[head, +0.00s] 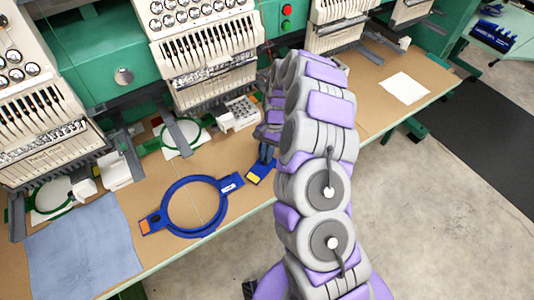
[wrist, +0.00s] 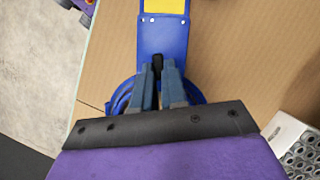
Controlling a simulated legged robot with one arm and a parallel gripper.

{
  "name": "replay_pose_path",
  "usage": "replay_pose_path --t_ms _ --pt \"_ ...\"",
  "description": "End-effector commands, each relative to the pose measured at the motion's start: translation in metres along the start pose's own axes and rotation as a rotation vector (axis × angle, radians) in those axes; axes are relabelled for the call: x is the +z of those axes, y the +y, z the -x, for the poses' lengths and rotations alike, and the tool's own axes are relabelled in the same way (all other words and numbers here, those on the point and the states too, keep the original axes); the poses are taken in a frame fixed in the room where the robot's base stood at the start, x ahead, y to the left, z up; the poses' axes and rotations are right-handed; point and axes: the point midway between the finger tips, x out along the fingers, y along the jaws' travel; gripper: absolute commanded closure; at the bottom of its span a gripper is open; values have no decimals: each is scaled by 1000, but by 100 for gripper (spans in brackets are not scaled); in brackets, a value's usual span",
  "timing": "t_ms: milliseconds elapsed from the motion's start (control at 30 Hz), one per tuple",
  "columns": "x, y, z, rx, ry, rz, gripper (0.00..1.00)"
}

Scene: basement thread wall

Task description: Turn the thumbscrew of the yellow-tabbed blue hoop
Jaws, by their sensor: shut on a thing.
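The yellow-tabbed blue hoop (head: 262,169) lies on the tan table, mostly hidden behind my arm in the head view. In the wrist view its yellow tab (wrist: 164,5) is at the top edge, on a flat blue plate (wrist: 163,37), and part of its round blue ring (wrist: 119,97) shows beside my fingers. My gripper (wrist: 158,72) is shut on the small dark thumbscrew (wrist: 157,61) at the end of the plate. The fingers cover most of the thumbscrew. In the head view my gripper (head: 266,151) is just above the hoop, partly hidden by my arm.
An orange-tabbed blue hoop (head: 194,207) lies left on the table (head: 238,150). Blue cloth (head: 82,251) lies at the front left. Embroidery machines (head: 208,52) stand along the back, with a white box (head: 240,113) near my gripper. White paper (head: 405,88) lies on the right.

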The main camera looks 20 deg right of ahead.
Motion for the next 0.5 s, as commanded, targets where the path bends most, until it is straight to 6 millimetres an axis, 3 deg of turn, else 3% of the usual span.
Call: replay_pose_path --t_ms 33,67,300,500 --pt "0 0 0 0 0 0 100" --pt "0 0 0 0 0 0 87" --pt "0 0 0 0 0 0 64" --pt "0 0 0 0 0 0 62"
